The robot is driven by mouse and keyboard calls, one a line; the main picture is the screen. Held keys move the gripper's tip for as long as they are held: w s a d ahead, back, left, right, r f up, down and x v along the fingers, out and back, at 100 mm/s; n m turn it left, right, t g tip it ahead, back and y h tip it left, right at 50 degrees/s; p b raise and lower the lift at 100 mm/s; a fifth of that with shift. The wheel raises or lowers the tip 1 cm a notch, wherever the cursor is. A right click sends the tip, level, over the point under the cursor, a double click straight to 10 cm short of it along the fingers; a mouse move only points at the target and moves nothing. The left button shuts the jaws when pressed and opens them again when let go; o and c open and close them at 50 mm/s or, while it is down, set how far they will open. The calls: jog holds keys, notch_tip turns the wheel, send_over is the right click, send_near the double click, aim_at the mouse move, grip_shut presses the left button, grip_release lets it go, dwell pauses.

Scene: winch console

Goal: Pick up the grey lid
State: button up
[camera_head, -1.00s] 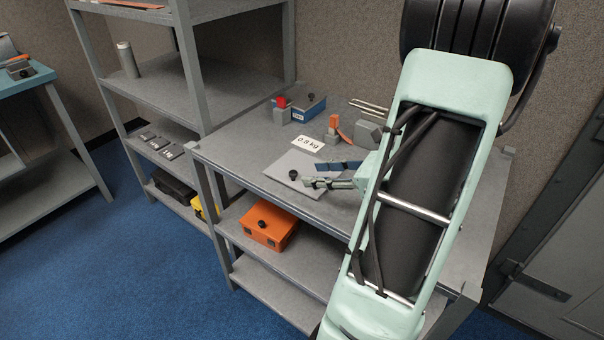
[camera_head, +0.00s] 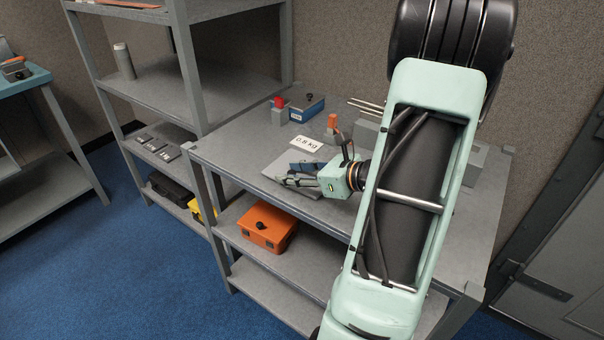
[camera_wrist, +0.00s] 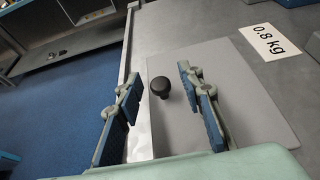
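The grey lid (camera_wrist: 232,88) is a flat square plate with a round black knob (camera_wrist: 159,87), lying on the grey bench top. In the wrist view the knob shows between the two fingers of my gripper (camera_wrist: 154,84), with clear space on both sides. My gripper is open and empty, its blue pads apart. In the head view my gripper (camera_head: 298,176) is over the lid (camera_head: 307,187) and covers part of it, and the knob is hidden there. I cannot tell the exact height of the fingers above the lid.
A "0.8 kg" label (camera_head: 305,143) lies just behind the lid. A blue box (camera_head: 307,107), a grey block with a red top (camera_head: 280,112) and a block with an orange piece (camera_head: 332,127) stand further back. An orange case (camera_head: 267,227) is on the shelf below.

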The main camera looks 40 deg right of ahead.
jog(key=shift+w+a+f, duration=0.1)
jog(key=shift+w, duration=0.1)
grip_shut()
dwell(0.4)
jog(key=shift+r, duration=0.75)
jog(key=s+d+r+p, duration=0.4)
jog(key=s+r, duration=0.2)
jog(key=r, duration=0.2)
jog(key=s+d+r+p, duration=0.3)
jog(key=s+r+p, duration=0.1)
jog(key=r, duration=0.5)
jog(key=shift+p+v, duration=0.3)
jog(key=shift+v, duration=0.7)
jog(key=shift+d, duration=0.1)
